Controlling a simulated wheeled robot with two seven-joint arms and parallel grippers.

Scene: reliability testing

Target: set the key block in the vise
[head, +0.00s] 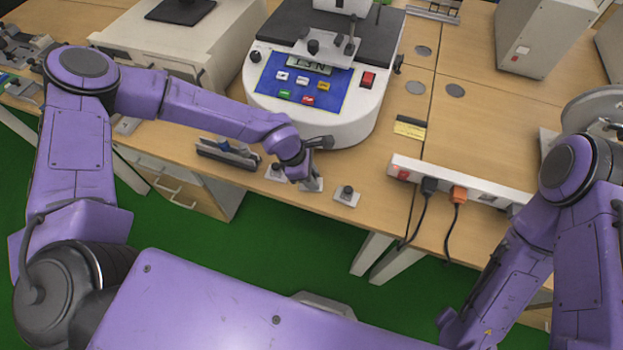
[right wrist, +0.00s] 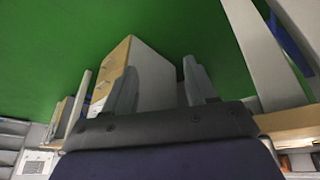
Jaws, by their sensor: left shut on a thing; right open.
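Three small light-grey blocks with dark knobs stand near the table's front edge: a left one (head: 274,173), a middle one (head: 314,186) and a right one (head: 347,197). My left gripper (head: 306,172) is shut at the middle block, which I take as the key block. Its fingers and wrist hide much of the grip, and I cannot tell whether the block is off the table. A clamp-like fixture with knobs (head: 325,50), perhaps the vise, sits on the white machine behind. My right gripper (right wrist: 160,88) is open and empty in the right wrist view.
The white machine (head: 355,118) with a blue button panel stands just behind my left gripper. A dark rack (head: 228,155) lies left of the blocks. A power strip (head: 460,184) with plugs and cables runs along the right. Bare wood (head: 480,120) lies behind it.

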